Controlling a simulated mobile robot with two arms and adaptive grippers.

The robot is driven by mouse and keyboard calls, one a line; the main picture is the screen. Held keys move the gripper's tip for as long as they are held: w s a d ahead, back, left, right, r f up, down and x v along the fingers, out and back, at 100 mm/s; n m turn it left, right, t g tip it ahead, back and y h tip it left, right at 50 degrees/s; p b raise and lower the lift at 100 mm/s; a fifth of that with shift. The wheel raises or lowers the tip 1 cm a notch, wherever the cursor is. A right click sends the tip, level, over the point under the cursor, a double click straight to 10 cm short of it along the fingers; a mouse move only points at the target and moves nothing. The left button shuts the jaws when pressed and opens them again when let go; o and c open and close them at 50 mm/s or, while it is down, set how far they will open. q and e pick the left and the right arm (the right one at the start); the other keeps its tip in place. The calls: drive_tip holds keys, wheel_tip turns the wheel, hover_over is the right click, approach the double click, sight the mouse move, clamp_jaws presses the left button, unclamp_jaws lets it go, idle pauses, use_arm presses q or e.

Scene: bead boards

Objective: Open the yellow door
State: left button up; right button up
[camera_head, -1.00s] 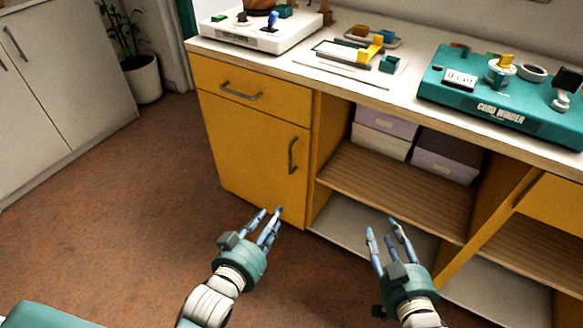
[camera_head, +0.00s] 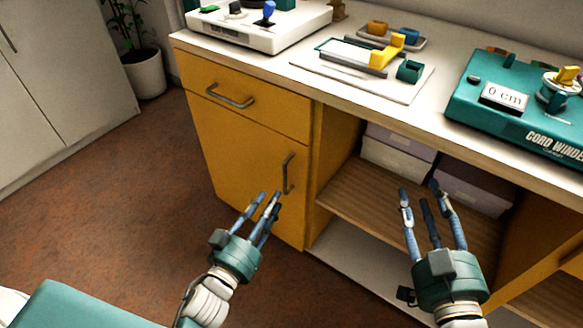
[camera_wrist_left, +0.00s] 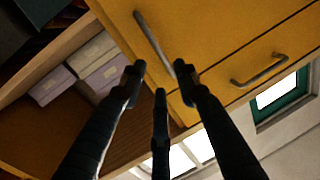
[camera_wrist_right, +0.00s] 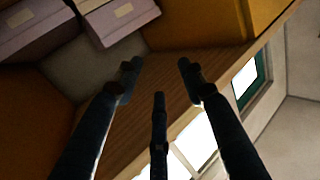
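The yellow door (camera_head: 235,165) is closed on the cabinet, below a yellow drawer. Its grey vertical handle (camera_head: 288,174) is near the door's right edge. In the left wrist view the handle (camera_wrist_left: 154,43) lies just beyond the fingertips. My left gripper (camera_head: 267,203) is open and empty, in front of the door's lower right part, apart from the handle. My right gripper (camera_head: 428,192) is open and empty in front of the open shelves. In the right wrist view its spread fingers (camera_wrist_right: 158,70) face the shelf area.
The yellow drawer (camera_head: 245,95) with its own grey handle is above the door. Storage boxes (camera_head: 395,160) sit on the open shelf (camera_head: 350,195). The countertop holds a white device (camera_head: 265,30), a tray (camera_head: 365,75) and a teal cord winder (camera_head: 520,110). The floor (camera_head: 100,200) at left is clear.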

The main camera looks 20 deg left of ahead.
sight(285, 177)
use_arm(q)
drive_tip(key=w, duration=0.2)
drive_tip(key=w+d+b, duration=0.1)
drive_tip(key=w, duration=0.5)
drive_tip(key=shift+w+d, duration=0.25)
drive_tip(key=shift+w, duration=0.65)
drive_tip(key=shift+r, duration=0.1)
use_arm(e)
wheel_tip(285, 177, up, 9)
drive_tip(key=s+t+y, duration=0.1)
drive_tip(key=t, duration=0.3)
drive_tip(key=shift+s+a+y, duration=0.25)
drive_tip(key=shift+a+y, duration=0.15)
drive_tip(key=shift+a, duration=0.05)
use_arm(q)
drive_tip(key=shift+c, duration=0.5)
use_arm(e)
drive_tip(key=shift+f, duration=0.1)
use_arm(q)
clamp_jaws()
